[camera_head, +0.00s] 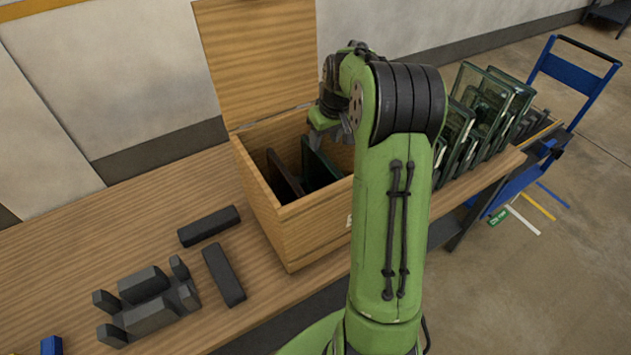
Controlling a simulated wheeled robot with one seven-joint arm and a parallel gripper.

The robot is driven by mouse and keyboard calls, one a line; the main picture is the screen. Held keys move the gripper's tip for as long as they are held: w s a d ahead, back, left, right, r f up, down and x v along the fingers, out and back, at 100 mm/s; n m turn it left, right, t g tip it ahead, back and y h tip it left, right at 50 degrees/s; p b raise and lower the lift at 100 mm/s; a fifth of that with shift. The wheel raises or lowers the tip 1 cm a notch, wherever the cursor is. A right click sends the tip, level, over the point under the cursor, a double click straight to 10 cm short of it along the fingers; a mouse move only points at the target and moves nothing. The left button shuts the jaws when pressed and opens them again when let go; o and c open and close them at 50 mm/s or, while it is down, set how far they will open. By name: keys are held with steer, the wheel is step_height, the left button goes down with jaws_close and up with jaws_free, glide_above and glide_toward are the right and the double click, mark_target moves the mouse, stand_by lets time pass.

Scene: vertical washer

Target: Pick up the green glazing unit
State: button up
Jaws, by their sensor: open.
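An open wooden box (310,235) stands on the bench with its lid raised at the back. Inside it, a dark green panel (318,165), seemingly the green glazing unit, stands on edge. A dark reddish-brown panel (283,178) stands to its left. My gripper (327,142) points down at the box opening, above and close to the green panel's top edge. It is open. I cannot tell whether the fingers straddle or touch the panel. My green arm hides the box's right part.
Several greenish glass panes (490,105) stand in a row to the right, partly behind my arm. Dark bars (209,226) and a grey fixture (147,300) lie on the bench (75,235) at left. A blue cart (572,78) stands at the right. The raised lid (258,55) borders the box.

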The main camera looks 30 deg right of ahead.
mark_target(320, 161)
steer(key=x, duration=0.5)
steer(key=shift+w+f, duration=0.15)
steer(key=shift+f, duration=0.2)
steer(key=x, duration=0.5)
steer(key=shift+d+f, duration=0.25)
steer(key=shift+s, duration=0.25)
steer(key=shift+f, duration=0.25)
jaws_close()
stand_by(0.7)
steer(key=shift+r, duration=0.1)
